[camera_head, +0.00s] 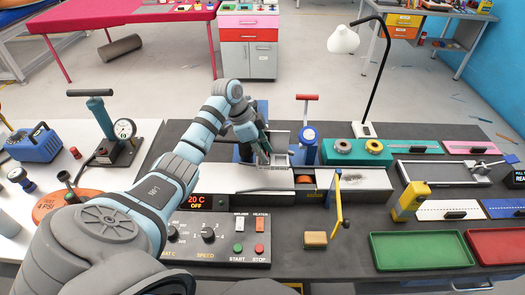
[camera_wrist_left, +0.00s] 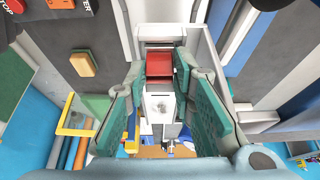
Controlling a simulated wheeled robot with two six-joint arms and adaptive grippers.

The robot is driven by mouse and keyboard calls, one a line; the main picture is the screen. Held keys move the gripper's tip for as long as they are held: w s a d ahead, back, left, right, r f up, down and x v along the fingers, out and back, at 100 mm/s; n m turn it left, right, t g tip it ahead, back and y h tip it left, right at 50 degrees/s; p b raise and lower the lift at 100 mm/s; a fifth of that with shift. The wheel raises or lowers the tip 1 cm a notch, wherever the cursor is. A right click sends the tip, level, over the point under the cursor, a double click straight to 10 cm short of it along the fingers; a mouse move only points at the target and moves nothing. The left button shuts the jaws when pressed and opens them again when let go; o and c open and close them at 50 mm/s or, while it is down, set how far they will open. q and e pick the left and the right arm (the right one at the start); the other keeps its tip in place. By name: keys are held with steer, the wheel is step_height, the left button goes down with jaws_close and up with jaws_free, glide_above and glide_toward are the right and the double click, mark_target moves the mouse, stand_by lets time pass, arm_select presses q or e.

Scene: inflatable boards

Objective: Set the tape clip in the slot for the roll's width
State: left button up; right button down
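My left gripper (camera_head: 266,150) is at a grey metal bracket-like part (camera_head: 280,142) over the white-topped machine (camera_head: 232,180) in the head view. In the left wrist view its two teal fingers (camera_wrist_left: 166,75) stand apart on either side of a pale plate (camera_wrist_left: 160,106) and a red block (camera_wrist_left: 159,64). The fingertips look close to their sides, but I cannot tell whether they touch. I cannot tell for certain which part is the tape clip. An orange-red round thing (camera_head: 304,179) sits in the gap of the machine. My right gripper is not in view.
A yellow lever (camera_head: 339,205) and a tan block (camera_head: 315,240) are right of the machine's control panel (camera_head: 218,240). Green (camera_head: 418,250) and red (camera_head: 499,247) trays lie at right.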

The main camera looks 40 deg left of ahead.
arm_select(q)
steer(key=v, duration=1.2)
steer(key=shift+w+r, duration=0.1)
